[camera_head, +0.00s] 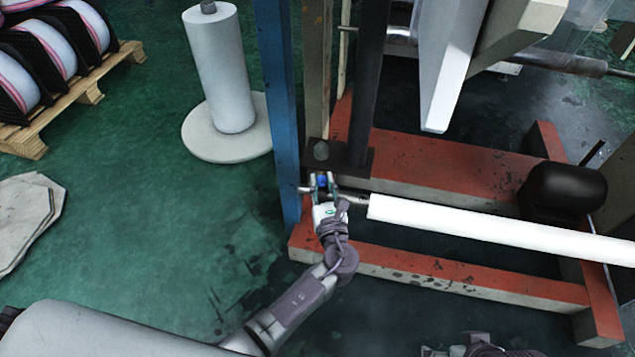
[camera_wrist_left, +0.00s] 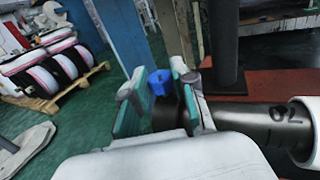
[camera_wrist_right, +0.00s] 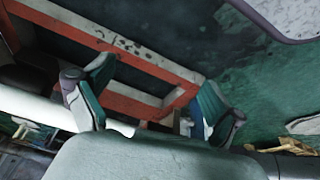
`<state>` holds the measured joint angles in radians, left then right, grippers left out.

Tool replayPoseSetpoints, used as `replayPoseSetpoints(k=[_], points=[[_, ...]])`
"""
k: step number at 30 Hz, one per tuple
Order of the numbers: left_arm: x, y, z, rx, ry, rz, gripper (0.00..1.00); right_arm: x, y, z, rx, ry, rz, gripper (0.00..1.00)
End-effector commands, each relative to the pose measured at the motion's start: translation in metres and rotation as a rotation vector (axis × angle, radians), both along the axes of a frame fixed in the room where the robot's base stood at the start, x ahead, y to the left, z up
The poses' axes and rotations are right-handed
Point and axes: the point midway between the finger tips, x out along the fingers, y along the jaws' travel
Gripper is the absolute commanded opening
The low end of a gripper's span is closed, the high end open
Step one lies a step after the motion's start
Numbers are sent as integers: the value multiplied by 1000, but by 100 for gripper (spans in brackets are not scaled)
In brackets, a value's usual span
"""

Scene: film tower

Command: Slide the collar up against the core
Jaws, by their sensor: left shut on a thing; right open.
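The collar (camera_wrist_left: 165,116) is a dark ring with a blue knob on the grey metal shaft (camera_wrist_left: 250,124). My left gripper (camera_head: 323,182) is shut on it, one finger on each side in the left wrist view; the fingers partly hide it. The core (camera_head: 490,227) is a long white tube on the same shaft. Its near end also shows in the left wrist view (camera_wrist_left: 306,115). Bare shaft lies between collar and core, so they are apart. My right gripper (camera_wrist_right: 152,85) is open and empty, with the white tube passing behind its left finger in its wrist view.
A blue post (camera_head: 281,110) and a dark upright (camera_head: 366,85) stand close to my left gripper. The red-topped frame (camera_head: 450,275) runs below the core. A black rounded motor-like body (camera_head: 565,190) sits at right.

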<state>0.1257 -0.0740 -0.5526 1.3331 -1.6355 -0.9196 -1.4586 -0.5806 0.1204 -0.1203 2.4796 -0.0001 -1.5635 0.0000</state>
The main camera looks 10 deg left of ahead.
Motion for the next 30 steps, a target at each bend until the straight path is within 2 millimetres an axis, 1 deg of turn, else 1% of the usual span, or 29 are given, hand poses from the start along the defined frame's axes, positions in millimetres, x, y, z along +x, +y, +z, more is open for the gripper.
replayPoseSetpoints(k=[14, 30], points=[[0, -20, 1, -1, -3, 0, 0, 14, 4, 0, 12, -64, 6, 94], [-1, -35, 1, 1, -2, 0, 0, 36, 10, 6, 32, -167, 13, 94]])
